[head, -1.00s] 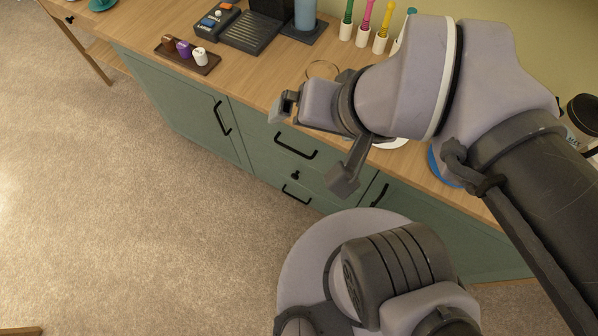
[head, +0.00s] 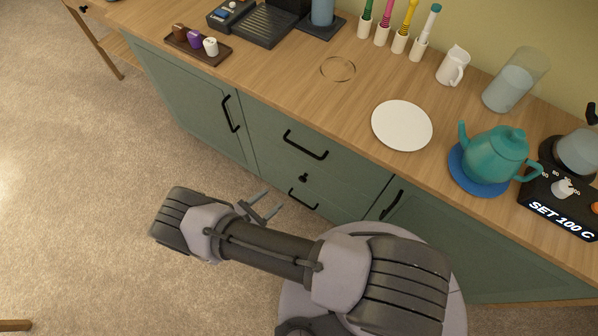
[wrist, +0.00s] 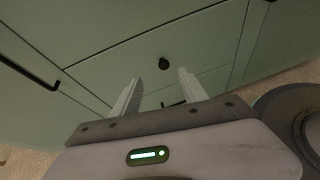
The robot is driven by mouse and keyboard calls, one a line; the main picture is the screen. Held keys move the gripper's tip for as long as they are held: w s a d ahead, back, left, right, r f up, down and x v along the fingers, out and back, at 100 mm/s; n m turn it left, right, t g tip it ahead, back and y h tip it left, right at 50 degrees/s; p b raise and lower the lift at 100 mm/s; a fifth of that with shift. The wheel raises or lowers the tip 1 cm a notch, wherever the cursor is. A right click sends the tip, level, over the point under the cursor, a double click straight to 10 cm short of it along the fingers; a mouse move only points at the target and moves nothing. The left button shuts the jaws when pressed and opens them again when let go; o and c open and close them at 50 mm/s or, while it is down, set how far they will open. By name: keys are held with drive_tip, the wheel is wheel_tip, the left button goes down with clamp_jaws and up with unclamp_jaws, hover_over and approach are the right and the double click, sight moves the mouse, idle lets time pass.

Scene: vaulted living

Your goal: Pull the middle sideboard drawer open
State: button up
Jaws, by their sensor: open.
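The middle sideboard drawer has a small black knob (head: 303,178), between the top drawer's bar handle (head: 305,145) and the lower bar handle (head: 303,200). The drawer front looks flush with the green sideboard. In the wrist view the knob (wrist: 164,63) shows just beyond the fingertips, roughly centred between them. My gripper (head: 274,200) is open and empty, low in front of the drawers, pointing at the sideboard. It also shows in the wrist view (wrist: 160,76), its two fingers apart and not touching the knob. A bit of the lower handle shows between the fingers.
Cupboard doors with black handles flank the drawers, left (head: 230,114) and right (head: 391,205). The carpet (head: 90,200) to the left is clear.

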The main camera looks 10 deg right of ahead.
drive_tip(key=n+t, duration=0.1)
drive_tip(key=n, duration=0.1)
approach(302, 180)
drive_tip(key=shift+y, duration=0.3)
drive_tip(key=b+x, duration=0.5)
drive_tip(key=x, duration=0.3)
drive_tip(key=shift+d+f, duration=0.1)
drive_tip(key=shift+f, duration=0.05)
drive_tip(key=shift+w+d+f, duration=0.1)
drive_tip(key=shift+w+d, duration=0.25)
drive_tip(key=shift+w, duration=0.05)
drive_tip(key=shift+c, duration=0.4)
clamp_jaws()
